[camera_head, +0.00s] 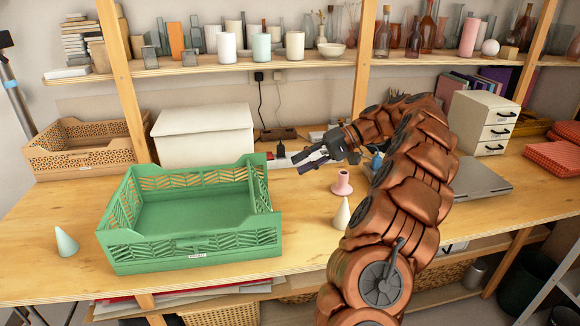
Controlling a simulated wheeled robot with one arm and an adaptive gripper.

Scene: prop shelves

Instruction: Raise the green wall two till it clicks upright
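A green folding crate (190,259) stands on the wooden table at left centre, with its slotted walls around a flat floor. Its left wall (122,208), back wall (192,178), right wall (261,182) and front wall all look raised. No number shows on the walls, so I cannot tell which is wall two. My gripper (298,162) is above the table, right of the crate's back right corner and apart from it. Its fingers point left toward the crate. It holds nothing that I can see, and its small size hides how far the fingers are apart.
A pale green cone (66,242) stands left of the crate. A cream cone (342,214) and a pink flared piece (342,183) stand right of it, near my arm. A white lidded box (203,137) and a tan crate (84,150) are behind. A shelf (250,66) runs above.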

